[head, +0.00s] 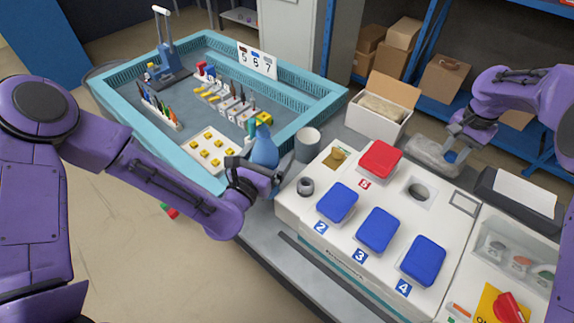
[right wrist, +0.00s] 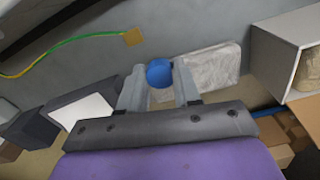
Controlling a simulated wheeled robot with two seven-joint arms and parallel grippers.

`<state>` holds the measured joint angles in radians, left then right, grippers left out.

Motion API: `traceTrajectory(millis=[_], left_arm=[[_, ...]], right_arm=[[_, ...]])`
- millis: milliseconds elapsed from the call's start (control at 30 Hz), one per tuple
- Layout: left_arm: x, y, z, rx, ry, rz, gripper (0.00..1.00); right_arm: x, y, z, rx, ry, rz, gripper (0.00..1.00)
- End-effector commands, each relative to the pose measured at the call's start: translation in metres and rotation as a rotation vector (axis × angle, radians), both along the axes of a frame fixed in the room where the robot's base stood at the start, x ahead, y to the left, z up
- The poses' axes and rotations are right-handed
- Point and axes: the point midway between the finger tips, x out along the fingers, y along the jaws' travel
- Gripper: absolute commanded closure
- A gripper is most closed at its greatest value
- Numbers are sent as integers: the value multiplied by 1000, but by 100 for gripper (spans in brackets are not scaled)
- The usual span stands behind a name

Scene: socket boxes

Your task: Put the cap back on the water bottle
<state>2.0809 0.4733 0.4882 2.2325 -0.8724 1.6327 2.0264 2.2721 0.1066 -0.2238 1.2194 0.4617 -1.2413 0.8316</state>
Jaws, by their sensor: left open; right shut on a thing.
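The blue water bottle (head: 265,148) stands at the tray's near right corner in the head view. My left gripper (head: 256,178) is open at the bottle's lower part, which it partly hides; whether the fingers touch it I cannot tell. My right gripper (head: 454,148) is at the right over the back of the bench. It is shut on a blue round cap (right wrist: 159,73), which shows between its fingertips in the right wrist view. The cap also shows small in the head view (head: 449,156), away from the bottle.
A grey cup (head: 307,145) stands right of the bottle. The white socket panel (head: 318,217) with blue and red lidded boxes fills the middle. A teal tray (head: 152,147) with tools lies left. A clear wrapped packet (head: 424,152) and an open white box (head: 379,108) are near my right gripper.

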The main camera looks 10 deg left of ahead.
Motion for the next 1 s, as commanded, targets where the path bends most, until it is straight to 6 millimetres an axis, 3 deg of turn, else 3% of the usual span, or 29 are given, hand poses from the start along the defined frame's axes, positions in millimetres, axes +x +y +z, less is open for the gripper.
traceTrajectory(millis=[133,300,400,767,1000], left_arm=[[0,0,0,0,0,0,8],[0,0,0,0,0,0,63],[0,0,1,-1,-2,0,76],[0,0,6,-2,-2,2,76],[0,0,26,-2,-5,0,76]], right_arm=[[0,0,0,0,0,0,95],[0,0,0,0,0,0,95],[0,0,0,0,0,0,95],[0,0,0,0,0,0,95],[0,0,-1,0,0,0,95]])
